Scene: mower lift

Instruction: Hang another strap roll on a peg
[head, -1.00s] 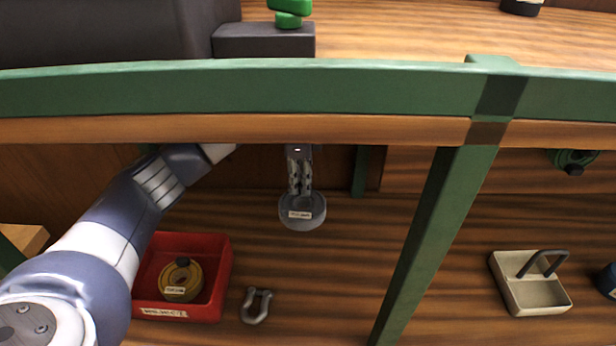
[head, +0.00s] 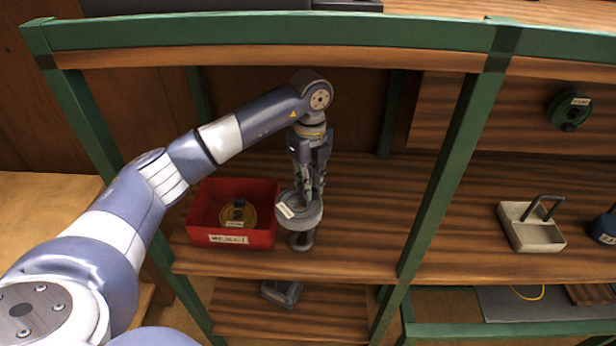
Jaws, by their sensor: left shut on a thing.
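A grey strap roll (head: 311,216) with a white label is held by my left gripper (head: 308,192), which points down over the shelf and is shut on it. The roll appears beside the right wall of the red bin and partly covers the shackle behind or below it. A yellow-brown roll (head: 237,214) with a dark centre lies in the red bin (head: 263,240). A green roll (head: 566,108) hangs on the wooden back panel at the right; the peg under it is mostly hidden. My right gripper is not in view.
A metal shackle (head: 301,241) stands on the shelf under the roll. A green post (head: 440,185) divides the shelf bays. A cream caddy (head: 532,232) with a dark handle and a blue object (head: 604,228) are at the right. The upper shelf's edge (head: 270,58) runs above my arm.

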